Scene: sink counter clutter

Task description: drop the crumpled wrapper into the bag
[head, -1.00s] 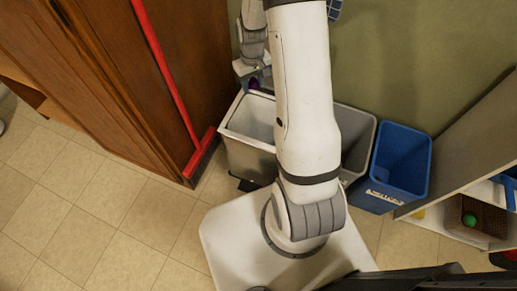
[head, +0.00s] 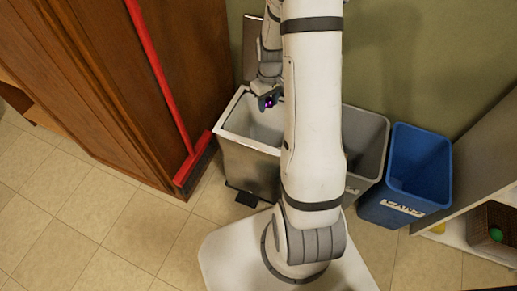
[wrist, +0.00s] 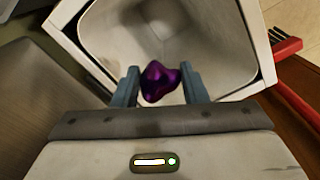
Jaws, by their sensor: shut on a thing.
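The crumpled wrapper (wrist: 159,82) is a small, shiny purple lump. In the wrist view it sits between the two fingers of my gripper (wrist: 159,70), which is shut on it. In the head view my gripper (head: 267,98) holds the wrapper at the open top of the left bin (head: 250,167), near its back. That bin is a metal pedal bin with a pale rim and its lid up. Its pale inside (wrist: 205,25) shows in the wrist view and looks empty; I cannot tell clearly whether it is a bag lining.
A grey bin (head: 368,145) stands to the right, partly behind my arm. A blue bin labelled CANS (head: 420,180) stands beyond it. A red broom (head: 160,75) leans on the wooden cabinet (head: 85,80) at left. A shelf with a basket (head: 490,225) is at right.

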